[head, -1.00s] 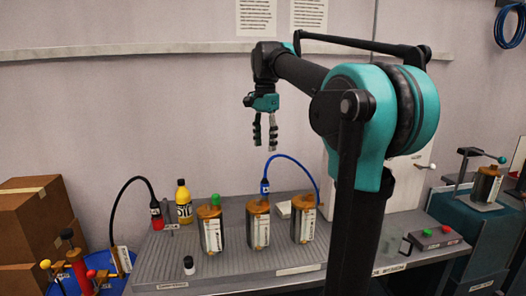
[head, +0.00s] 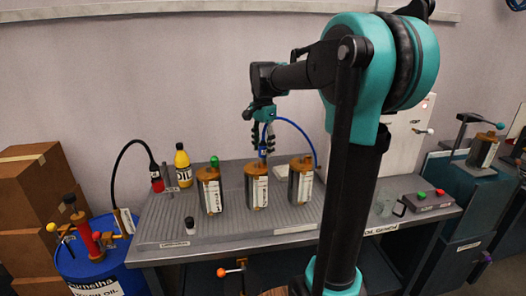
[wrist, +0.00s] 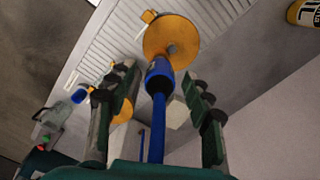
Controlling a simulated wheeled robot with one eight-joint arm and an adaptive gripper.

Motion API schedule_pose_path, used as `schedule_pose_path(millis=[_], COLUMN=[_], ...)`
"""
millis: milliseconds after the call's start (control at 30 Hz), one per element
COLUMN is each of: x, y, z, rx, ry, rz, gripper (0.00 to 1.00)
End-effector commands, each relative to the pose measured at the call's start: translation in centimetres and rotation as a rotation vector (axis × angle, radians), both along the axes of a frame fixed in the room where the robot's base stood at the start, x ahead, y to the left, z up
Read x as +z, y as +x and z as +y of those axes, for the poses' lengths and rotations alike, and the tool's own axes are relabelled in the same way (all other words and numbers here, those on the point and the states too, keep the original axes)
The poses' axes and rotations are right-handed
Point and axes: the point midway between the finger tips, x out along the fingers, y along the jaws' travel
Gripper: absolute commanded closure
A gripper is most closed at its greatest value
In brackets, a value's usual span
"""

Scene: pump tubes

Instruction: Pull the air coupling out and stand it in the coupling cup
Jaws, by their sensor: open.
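The blue air coupling (head: 263,151) sits upright on top of the middle pump (head: 257,190), with a blue hose (head: 299,127) arching away to the right. My gripper (head: 263,148) points down over it, its fingers at either side of the coupling. In the wrist view the coupling (wrist: 158,72) lies between my two open fingers (wrist: 158,82), apparently with a gap on both sides. The pump's round orange top (wrist: 170,40) shows just beyond it.
Pumps stand left (head: 210,192) and right (head: 301,182) of the middle one. A yellow oil bottle (head: 182,166) and a red-and-black coupling (head: 157,180) stand at the left. A button box (head: 428,201) is at the right. The bench front (head: 240,236) is mostly clear.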

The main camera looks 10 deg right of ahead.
Motion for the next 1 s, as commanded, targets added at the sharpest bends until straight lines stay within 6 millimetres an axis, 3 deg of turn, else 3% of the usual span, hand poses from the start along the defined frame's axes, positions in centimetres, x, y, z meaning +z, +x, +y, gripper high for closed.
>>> schedule_pose_path(millis=[200, 500, 933, 967, 1000], x=[-1.5, -1.6, -1.6, -1.6, -1.6], y=[0.0, 0.0, 0.0, 0.0, 0.0], z=[0.0, 0.0, 0.0, 0.0, 0.0], rx=[0.0, 0.0, 0.0, 0.0, 0.0], ry=[0.0, 0.0, 0.0, 0.0, 0.0], rz=[0.0, 0.0, 0.0, 0.0, 0.0], gripper=[0.49, 0.49, 1.0, 1.0, 0.78])
